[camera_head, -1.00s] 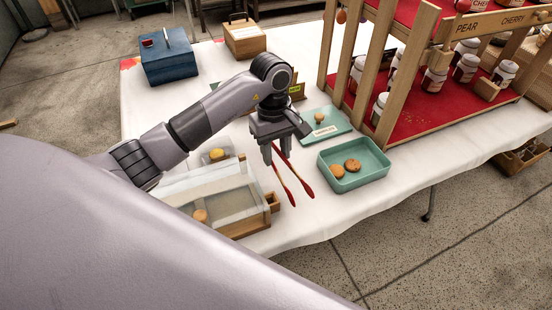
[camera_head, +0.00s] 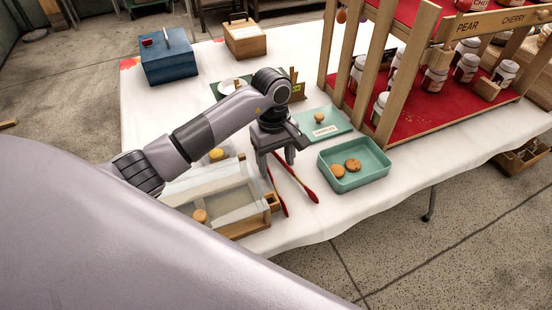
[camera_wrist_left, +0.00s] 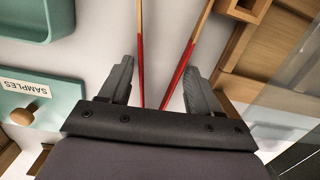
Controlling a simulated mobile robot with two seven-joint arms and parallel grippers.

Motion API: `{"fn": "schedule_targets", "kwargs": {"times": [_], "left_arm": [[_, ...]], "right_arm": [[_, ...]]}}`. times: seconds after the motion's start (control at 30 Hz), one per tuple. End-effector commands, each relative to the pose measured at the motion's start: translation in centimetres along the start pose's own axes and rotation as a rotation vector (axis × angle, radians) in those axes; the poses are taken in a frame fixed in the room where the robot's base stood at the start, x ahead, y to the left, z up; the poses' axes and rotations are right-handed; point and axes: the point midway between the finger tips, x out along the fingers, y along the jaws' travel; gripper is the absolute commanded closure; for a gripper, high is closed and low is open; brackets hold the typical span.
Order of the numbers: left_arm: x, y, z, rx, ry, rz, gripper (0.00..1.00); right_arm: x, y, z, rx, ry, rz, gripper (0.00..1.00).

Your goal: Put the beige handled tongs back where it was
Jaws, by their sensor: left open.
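The tongs (camera_head: 296,178) lie on the white cloth between the clear-lidded case and the teal tray. Their two arms spread apart toward the table's front edge, with red ends and beige stretches. In the left wrist view both tong arms (camera_wrist_left: 180,73) run between my finger tips, red close to the gripper and beige farther off. My left gripper (camera_head: 277,164) is open above the back part of the tongs, a finger on either side, with gaps between fingers and tongs. The joined end of the tongs is hidden by the gripper. My right gripper is not in view.
The clear-lidded wooden case (camera_head: 262,224) stands left of the tongs. A teal tray (camera_head: 372,183) with cookies is on the right, a teal samples board (camera_head: 340,124) behind it. A wooden jar rack (camera_head: 392,100) rises at the back right. Bare cloth (camera_head: 310,228) lies in front.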

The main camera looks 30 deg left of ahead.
Motion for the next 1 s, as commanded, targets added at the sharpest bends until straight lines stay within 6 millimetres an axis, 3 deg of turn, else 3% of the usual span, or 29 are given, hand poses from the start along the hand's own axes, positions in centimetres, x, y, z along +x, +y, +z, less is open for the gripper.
{"fn": "schedule_targets", "kwargs": {"times": [0.13, 0.4, 0.6, 1.0], "left_arm": [[-1.8, 0.1, -0.1, 0.0, 0.003, 0.003, 0.37], [-7.7, 0.0, -0.1, 0.0, 0.004, 0.003, 0.37], [-10.8, 0.1, 0.0, -0.001, 0.002, 0.002, 0.37], [-12.2, 0.0, 0.0, 0.0, -0.001, -0.001, 0.37]], "right_arm": [[-0.1, 0.0, -0.2, -0.002, 0.003, 0.001, 0.46], [0.0, 0.0, 0.0, -0.002, 0.001, 0.001, 0.46], [0.1, 0.0, 0.1, -0.001, 0.0, 0.0, 0.46], [0.1, 0.0, 0.1, -0.001, -0.002, -0.001, 0.46]]}}
